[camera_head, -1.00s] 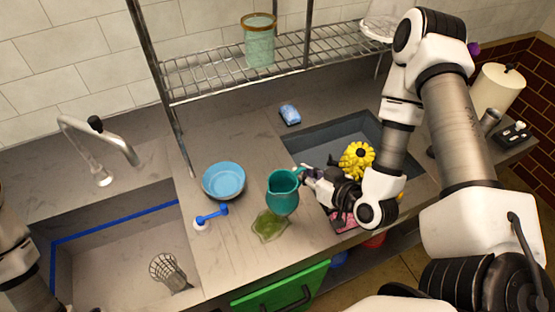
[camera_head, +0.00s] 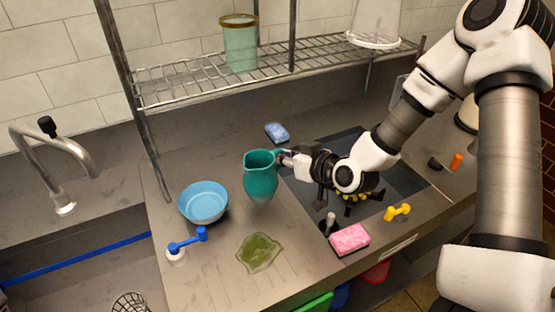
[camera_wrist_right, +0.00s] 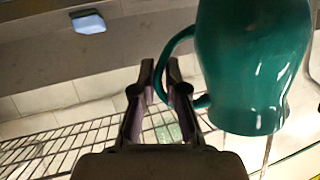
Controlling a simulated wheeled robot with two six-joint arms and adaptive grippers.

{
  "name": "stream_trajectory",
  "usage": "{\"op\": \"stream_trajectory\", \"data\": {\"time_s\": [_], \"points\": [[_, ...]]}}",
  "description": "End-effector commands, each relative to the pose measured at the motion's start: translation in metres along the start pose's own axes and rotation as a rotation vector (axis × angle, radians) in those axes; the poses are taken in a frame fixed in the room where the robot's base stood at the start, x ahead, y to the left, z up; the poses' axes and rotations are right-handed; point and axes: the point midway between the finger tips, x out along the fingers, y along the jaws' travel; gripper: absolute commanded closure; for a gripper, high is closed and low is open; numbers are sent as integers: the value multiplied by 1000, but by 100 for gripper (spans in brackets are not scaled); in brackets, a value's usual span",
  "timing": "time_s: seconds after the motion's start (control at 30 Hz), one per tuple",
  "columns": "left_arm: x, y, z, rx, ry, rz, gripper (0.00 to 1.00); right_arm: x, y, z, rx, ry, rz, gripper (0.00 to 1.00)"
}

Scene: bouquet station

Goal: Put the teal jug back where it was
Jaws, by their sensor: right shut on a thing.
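The teal jug (camera_head: 261,178) is upright near the middle of the head view, with its handle toward my right gripper. My right gripper (camera_head: 284,158) is shut on the handle from the right side. The jug seems to be held above the grey counter; the gap under it is hard to judge. In the right wrist view the jug (camera_wrist_right: 255,70) fills the upper right, and its handle passes between the fingertips (camera_wrist_right: 164,78). My left gripper is out of view.
A green leaf-shaped mat (camera_head: 260,252) lies in front of the jug. A blue bowl (camera_head: 203,203) and a blue-handled item (camera_head: 186,243) are left of it. A blue sponge (camera_head: 277,132) lies behind; a pink sponge (camera_head: 349,239) is right. The wire rack (camera_head: 190,89) stands at the back.

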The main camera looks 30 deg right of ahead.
Motion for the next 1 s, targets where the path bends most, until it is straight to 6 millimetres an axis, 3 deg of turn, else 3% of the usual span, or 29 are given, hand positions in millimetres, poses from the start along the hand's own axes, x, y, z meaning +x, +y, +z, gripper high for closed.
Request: {"op": "stream_trajectory", "data": {"time_s": [0.3, 0.53, 0.9, 0.93, 1.0], "points": [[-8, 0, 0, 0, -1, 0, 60, 42, 22, -15, 0, 0, 1, 100], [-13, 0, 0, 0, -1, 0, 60, 55, 26, 15, 1, -3, 0, 100], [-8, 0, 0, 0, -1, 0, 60, 58, 27, 21, 1, 1, 0, 100], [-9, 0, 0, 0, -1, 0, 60, 57, 27, 20, 0, 0, 0, 81], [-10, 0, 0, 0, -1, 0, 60, 57, 27, 20, 0, 0, 0, 63]]}}
